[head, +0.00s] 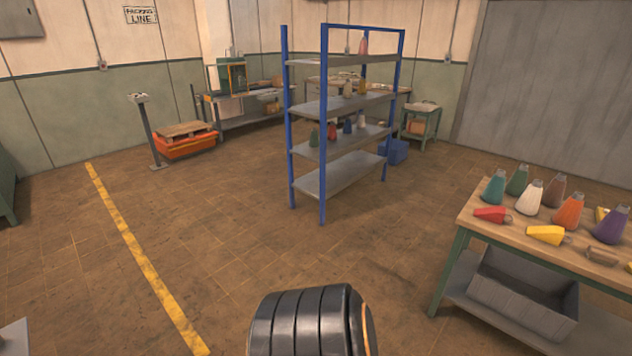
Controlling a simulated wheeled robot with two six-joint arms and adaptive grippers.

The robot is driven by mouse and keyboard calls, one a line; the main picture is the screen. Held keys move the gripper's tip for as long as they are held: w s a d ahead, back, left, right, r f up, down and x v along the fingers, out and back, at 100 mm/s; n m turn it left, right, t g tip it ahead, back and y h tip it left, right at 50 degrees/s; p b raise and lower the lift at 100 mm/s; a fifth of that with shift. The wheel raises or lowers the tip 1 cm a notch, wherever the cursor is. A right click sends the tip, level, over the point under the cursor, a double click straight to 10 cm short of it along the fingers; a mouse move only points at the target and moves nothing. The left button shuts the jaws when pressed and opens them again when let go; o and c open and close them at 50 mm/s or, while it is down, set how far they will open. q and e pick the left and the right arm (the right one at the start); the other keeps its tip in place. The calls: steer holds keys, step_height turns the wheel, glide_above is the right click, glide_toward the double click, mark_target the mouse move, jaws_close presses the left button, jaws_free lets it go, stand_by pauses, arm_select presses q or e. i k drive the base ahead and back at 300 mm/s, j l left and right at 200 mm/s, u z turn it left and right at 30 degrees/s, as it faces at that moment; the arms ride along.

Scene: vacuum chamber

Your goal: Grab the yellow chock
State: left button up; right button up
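A yellow chock-like piece (546,235) lies on its side near the front edge of the wooden-topped workbench (484,226) at the right. A second yellow piece (601,214) shows behind it, partly hidden by an upright purple piece (611,226). A small yellow piece also stands on the blue-framed shelf (362,86). I cannot tell from the shapes which yellow one is the chock. Neither of my grippers is in view.
Red (492,215), brown, green, white and orange pieces share the bench. A grey bin (522,294) sits below. The blue-framed shelving (340,177) stands mid-room. A black ribbed object (305,322) fills the bottom centre. Floor between shelving and bench is clear.

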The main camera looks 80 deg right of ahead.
mark_target(552, 234)
steer(key=z, duration=4.4)
steer(key=i+j+z, duration=0.25)
steer(key=i+j, duration=0.7)
steer(key=i, duration=0.5)
steer(key=i+j+z, duration=0.25)
steer(key=i+j, duration=1)
steer(key=i, duration=0.15)
